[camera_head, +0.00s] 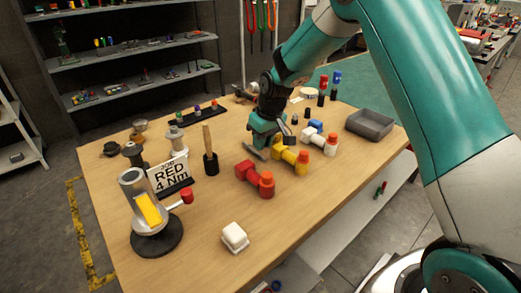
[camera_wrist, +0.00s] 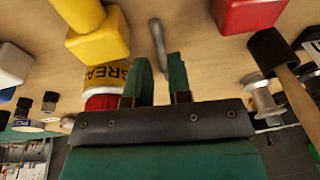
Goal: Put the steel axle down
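A thin grey metal rod, which looks like the steel axle (camera_wrist: 157,42), lies over the wooden tabletop in the wrist view. One end is at the gap between the fingertips of my gripper (camera_wrist: 160,68). The two green fingers stand apart, with clear space on both sides of the rod. In the head view my gripper (camera_head: 262,148) points down, low over the table (camera_head: 205,235), behind the yellow tool. A grey bar shows at its tip there, but I cannot tell whether it is the axle. Whether the rod touches the table is unclear.
Red (camera_head: 257,178), yellow (camera_head: 290,157) and white (camera_head: 321,139) tools stand close to my gripper. A black-headed mallet (camera_head: 210,163) is to the left. A grease can (camera_wrist: 104,77) is right beside the fingers. A grey tray (camera_head: 370,124) is at the right. The front table is mostly clear.

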